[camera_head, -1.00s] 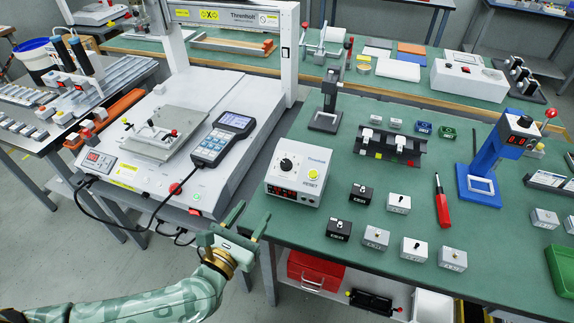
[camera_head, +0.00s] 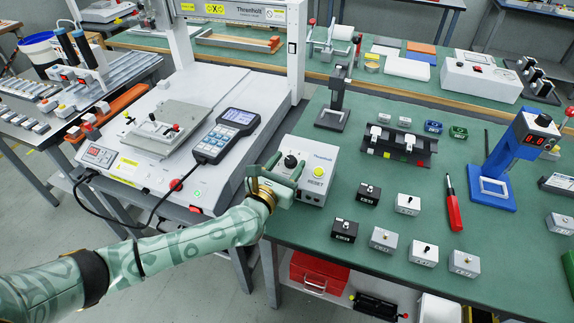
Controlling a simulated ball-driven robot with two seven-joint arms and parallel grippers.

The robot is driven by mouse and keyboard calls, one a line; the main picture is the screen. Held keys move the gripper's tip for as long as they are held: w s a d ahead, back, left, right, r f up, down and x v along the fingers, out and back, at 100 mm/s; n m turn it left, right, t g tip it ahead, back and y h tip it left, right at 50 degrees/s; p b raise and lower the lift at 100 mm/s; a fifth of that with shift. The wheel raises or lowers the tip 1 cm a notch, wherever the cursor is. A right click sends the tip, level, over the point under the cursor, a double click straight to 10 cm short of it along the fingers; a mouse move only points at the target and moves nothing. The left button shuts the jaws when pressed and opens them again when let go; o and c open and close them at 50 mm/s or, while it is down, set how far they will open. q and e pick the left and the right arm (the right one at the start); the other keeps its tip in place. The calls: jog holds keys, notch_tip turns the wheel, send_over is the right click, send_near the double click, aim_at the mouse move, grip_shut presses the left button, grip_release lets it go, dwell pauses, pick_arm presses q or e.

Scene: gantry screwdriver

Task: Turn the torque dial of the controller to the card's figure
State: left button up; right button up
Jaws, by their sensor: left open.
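The controller (camera_head: 320,158) is a white box with a black dial (camera_head: 290,161) and a yellow RESET button (camera_head: 318,171) on its sloped top. It stands at the left front edge of the green table. My left gripper (camera_head: 285,169) is open at the controller's front left, with its fingers near the dial. I cannot tell whether they touch it. The gripper covers the controller's red display and part of the dial's scale. I cannot make out a card with a readable figure. My right gripper is not in view.
A white gantry machine (camera_head: 230,80) with a handheld pendant (camera_head: 226,135) stands left of the controller. Several small switch boxes, a red-handled screwdriver (camera_head: 453,205) and a blue stand (camera_head: 490,175) are on the table (camera_head: 310,235) to the right.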

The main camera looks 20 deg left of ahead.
pick_arm(q)
jog(key=c, duration=1)
